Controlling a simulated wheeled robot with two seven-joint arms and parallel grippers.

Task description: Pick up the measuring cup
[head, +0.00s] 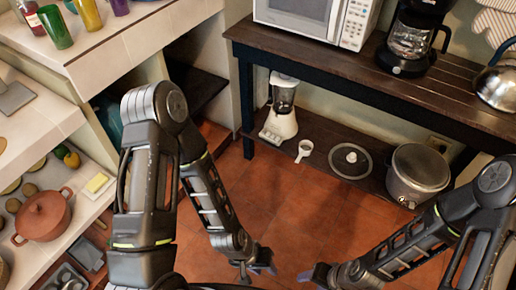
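A small white measuring cup (304,150) with a short handle sits on the low dark shelf (326,133) under the dark wooden table. It stands between the white blender and a round lid. My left gripper (256,268) is low over the tiled floor, in front of the shelf and well apart from the cup. Its fingers look spread with nothing between them. My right gripper (316,276) is also low over the floor, to the right of the left one and apart from the cup. Its finger gap is too small to make out.
A blender (282,110), a round lid (350,161) and a metal pot (417,174) share the low shelf. The table (330,62) overhangs it, bearing a microwave, coffee maker and kettle. Loaded shelves with a red pot (43,216) stand left. The floor (320,205) between is clear.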

